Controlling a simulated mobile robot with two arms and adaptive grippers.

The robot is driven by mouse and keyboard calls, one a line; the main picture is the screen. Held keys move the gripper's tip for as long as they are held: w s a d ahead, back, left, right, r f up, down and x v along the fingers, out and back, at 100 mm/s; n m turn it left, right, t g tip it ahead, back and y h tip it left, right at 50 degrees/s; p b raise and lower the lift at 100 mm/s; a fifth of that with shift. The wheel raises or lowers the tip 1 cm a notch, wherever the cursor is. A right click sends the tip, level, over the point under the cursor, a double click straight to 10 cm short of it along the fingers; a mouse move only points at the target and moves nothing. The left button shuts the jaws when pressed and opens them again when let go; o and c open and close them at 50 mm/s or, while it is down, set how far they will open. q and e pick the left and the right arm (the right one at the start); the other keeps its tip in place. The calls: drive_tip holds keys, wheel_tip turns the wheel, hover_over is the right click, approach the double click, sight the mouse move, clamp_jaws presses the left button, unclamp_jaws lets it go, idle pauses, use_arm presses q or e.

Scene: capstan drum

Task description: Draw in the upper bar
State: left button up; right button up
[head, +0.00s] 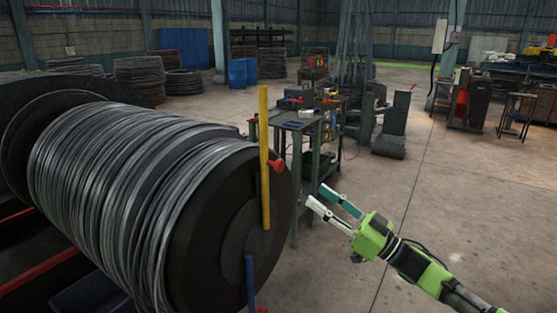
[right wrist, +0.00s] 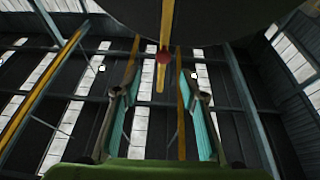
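The upper bar is yellow (head: 264,150) and stands upright on the end face of the big black drum (head: 215,235). A red knob (head: 279,162) sticks out from it to the right. A blue bar (head: 250,280) is lower on the same face, cut off by the bottom edge. My right gripper (head: 317,194) is open and empty, to the right of the drum face, apart from the red knob. In the right wrist view the red knob (right wrist: 163,57) and yellow bar (right wrist: 166,20) lie ahead, between the spread fingers in the picture. My left gripper is not in view.
Grey wire is wound around the drum (head: 130,190). A workbench with tools (head: 305,125) stands behind the right gripper. A dark bin (head: 90,295) and red rail (head: 35,275) are at lower left.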

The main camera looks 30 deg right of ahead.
sight(282, 166)
drive_tip(key=p+x, duration=0.1)
drive_tip(key=x, duration=0.3)
drive_tip(key=r+p+x, duration=0.1)
drive_tip(key=p+x, duration=0.1)
drive_tip(key=x, duration=0.2)
drive_tip(key=s+p+x, duration=0.1)
drive_tip(key=p+x, duration=0.1)
drive_tip(key=x, duration=0.2)
drive_tip(key=shift+w+a+r, duration=0.25)
drive_tip(key=shift+w+r, duration=0.05)
drive_tip(key=shift+r, duration=0.15)
drive_tip(key=shift+w+a+r, duration=0.15)
drive_tip(key=shift+w+a, duration=0.3)
drive_tip(key=shift+w, duration=0.15)
clamp_jaws()
